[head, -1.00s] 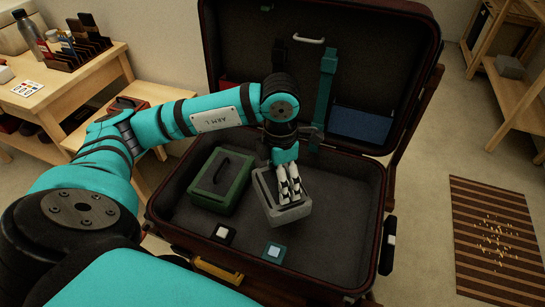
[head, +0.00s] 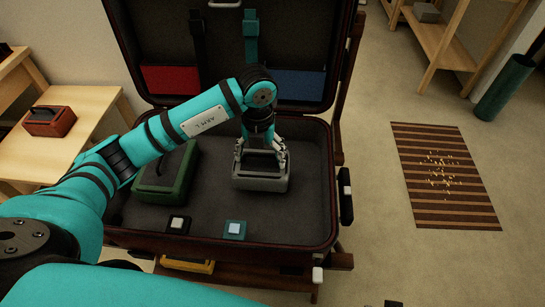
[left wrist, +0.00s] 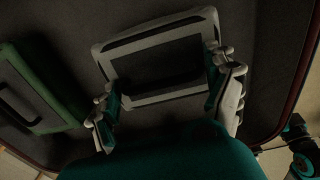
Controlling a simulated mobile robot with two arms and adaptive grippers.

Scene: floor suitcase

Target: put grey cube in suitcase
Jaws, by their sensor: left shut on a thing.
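The grey cube (head: 260,183), a grey box with a dark recessed top, is inside the open suitcase (head: 325,190), right of the middle of its lower half. My left gripper (head: 261,153) comes down from above with its fingers on opposite sides of the cube, shut on it. In the left wrist view the cube (left wrist: 160,98) sits between the fingers (left wrist: 168,100). I cannot tell whether its underside touches the suitcase floor. My right gripper is not in view.
A green case (head: 165,178) lies left of the cube in the suitcase. Two small buttons (head: 235,229) sit along the front rim. A red box (head: 50,120) stands on the side table. A striped mat (head: 445,175) lies right. Suitcase floor right of the cube is clear.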

